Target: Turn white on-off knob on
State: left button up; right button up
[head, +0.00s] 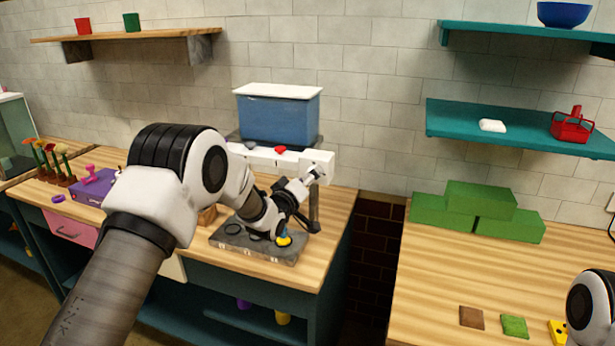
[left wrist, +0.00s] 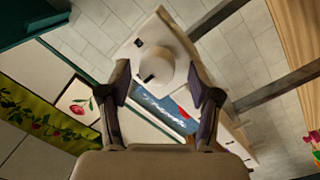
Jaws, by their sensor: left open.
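A white panel (head: 262,155) runs below a blue tank with a white lid (head: 279,115) at the back of the left counter. In the left wrist view, a round white knob (left wrist: 155,68) with a small dark mark stands out from the white housing. My left gripper (head: 312,180) reaches the right end of the panel; the knob is mostly hidden there in the head view. In the left wrist view, the fingers of my left gripper (left wrist: 166,92) are spread apart, with the knob just beyond and between the tips. I cannot tell whether they touch it. My right gripper is out of view.
A red knob (head: 280,149) sits on the panel. A grey base (head: 262,247) lies under my left arm, with a yellow-and-blue item (head: 283,240) on it. A purple box (head: 94,186) and flowers stand left. Green blocks (head: 478,210) sit on the right counter, across a gap.

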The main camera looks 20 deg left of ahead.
pick_arm(q)
jog(key=shift+c, duration=1)
jog(key=c, duration=0.5)
jog(key=shift+s+d+r, duration=0.1)
jog(key=shift+d, duration=0.05)
jog(key=c, duration=0.4)
jog(key=shift+c, duration=0.2)
jog(key=shift+d+m+g+y+b, duration=0.15)
jog(key=shift+m+y+b, duration=0.2)
jog(key=shift+m+b, duration=2.35)
jog(key=shift+m+g+y+b, duration=0.2)
jog(key=shift+m+y+b, duration=0.1)
jog(key=shift+m+b, duration=2.4)
jog(key=shift+d+m+g+y+b, duration=0.15)
jog(key=shift+m+y+b, duration=0.2)
jog(key=shift+m+b, duration=2.3)
jog(key=shift+m+p, duration=0.3)
jog(key=shift+m, duration=0.15)
